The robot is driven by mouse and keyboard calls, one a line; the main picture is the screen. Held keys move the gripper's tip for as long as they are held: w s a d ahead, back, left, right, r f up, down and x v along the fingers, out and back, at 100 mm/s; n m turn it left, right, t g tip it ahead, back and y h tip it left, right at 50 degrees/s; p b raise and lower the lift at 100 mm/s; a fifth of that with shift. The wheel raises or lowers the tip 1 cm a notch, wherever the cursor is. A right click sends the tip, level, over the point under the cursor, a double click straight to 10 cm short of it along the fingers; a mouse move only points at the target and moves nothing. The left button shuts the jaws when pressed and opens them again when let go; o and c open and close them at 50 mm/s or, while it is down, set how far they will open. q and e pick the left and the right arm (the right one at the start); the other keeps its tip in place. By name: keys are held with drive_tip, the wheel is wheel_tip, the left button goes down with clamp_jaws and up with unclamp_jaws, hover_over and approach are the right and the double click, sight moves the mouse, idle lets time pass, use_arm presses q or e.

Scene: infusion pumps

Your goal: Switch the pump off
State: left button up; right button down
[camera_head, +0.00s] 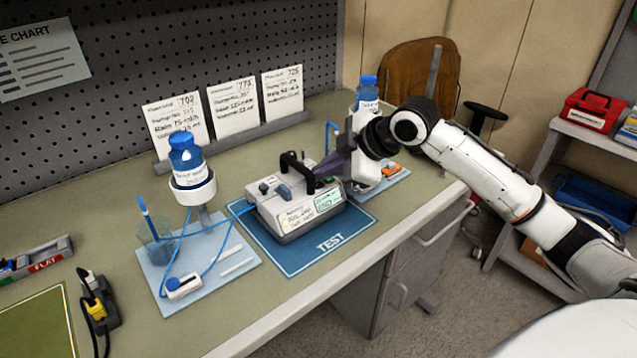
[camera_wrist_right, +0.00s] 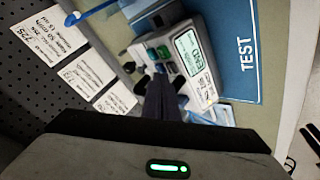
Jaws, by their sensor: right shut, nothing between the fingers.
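The pump (camera_head: 297,208) is a grey and white box with a black carry handle on top. It stands on the blue TEST mat (camera_head: 278,262) on the bench. It also shows in the right wrist view, with a lit display (camera_wrist_right: 188,52) and a green button (camera_wrist_right: 163,52) beside it. My right gripper (camera_head: 318,172) is shut and empty, with its fingertips at the pump's right end. In the right wrist view the closed fingers (camera_wrist_right: 158,90) point at the dark knobs beside the green button; contact cannot be told. My left gripper is not in view.
A blue bottle (camera_head: 186,155) on a stand with tubing is left of the pump. Another blue bottle (camera_head: 367,90) stands behind my right wrist. Cards (camera_head: 233,112) line the back. A power strip (camera_head: 98,300) lies at left.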

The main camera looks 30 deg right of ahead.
sight(324, 190)
drive_tip(key=shift+f, duration=0.25)
drive_tip(key=shift+f, duration=0.5)
idle(0.6)
idle(0.3)
drive_tip(key=shift+r+p, duration=0.4)
drive_tip(key=shift+r, duration=0.5)
wheel_tip(324, 190, up, 5)
drive_tip(key=shift+r, duration=0.1)
drive_tip(key=shift+s, duration=0.1)
idle(0.8)
